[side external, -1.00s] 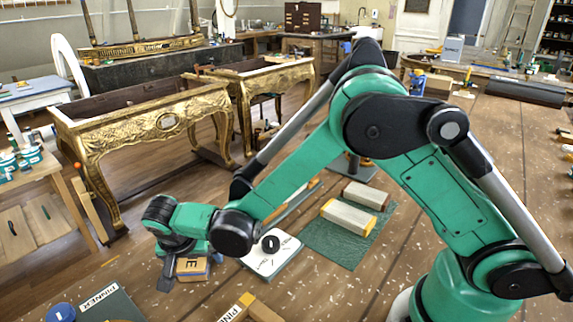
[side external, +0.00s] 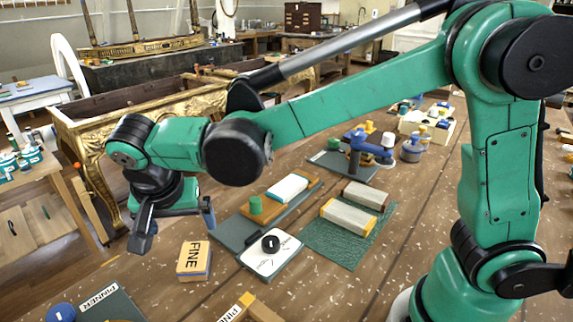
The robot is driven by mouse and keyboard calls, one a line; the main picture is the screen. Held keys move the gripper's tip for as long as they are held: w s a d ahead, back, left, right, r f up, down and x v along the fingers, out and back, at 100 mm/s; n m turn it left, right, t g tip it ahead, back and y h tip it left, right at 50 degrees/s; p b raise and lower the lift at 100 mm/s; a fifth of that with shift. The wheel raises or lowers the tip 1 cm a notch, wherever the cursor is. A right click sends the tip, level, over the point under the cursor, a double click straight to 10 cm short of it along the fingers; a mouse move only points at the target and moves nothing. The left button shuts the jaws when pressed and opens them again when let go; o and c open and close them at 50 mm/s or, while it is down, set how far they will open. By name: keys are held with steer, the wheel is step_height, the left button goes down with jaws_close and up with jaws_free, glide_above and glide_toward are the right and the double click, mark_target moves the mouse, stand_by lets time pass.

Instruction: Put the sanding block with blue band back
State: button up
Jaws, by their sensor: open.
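A pale sanding block with a blue band (side external: 288,188) lies on an orange-brown wooden piece, behind a green knob (side external: 256,206). On the dark green mat (side external: 316,244) lie a pale block with a yellow band (side external: 348,216) and another with a brown band (side external: 366,196). My gripper (side external: 176,224) is open and empty, raised at the left with its fingers apart. It is above and slightly left of an orange box-like block marked FINE (side external: 194,258), clear of it. The blue-banded block is well to the gripper's right.
A white pad with a black knob (side external: 270,246) stands between the FINE block and the mat. A blue clamp-like tool (side external: 362,143) and small jars (side external: 412,149) stand farther back. A dark PINNER box (side external: 110,304) and a wooden piece (side external: 250,310) are in front.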

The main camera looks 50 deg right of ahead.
steer(key=s+d+n+t+y, duration=0.1)
steer(key=s+d+n+t, duration=0.1)
steer(key=s+d+n, duration=0.2)
steer(key=s+d+r+n+t+y, duration=0.1)
steer(key=s+d+n, duration=0.3)
steer(key=d, duration=0.6)
steer(key=shift+s+d+r+t+y, duration=0.2)
steer(key=shift+s+d+t+y, duration=0.05)
steer(key=shift+s+t+y, duration=0.25)
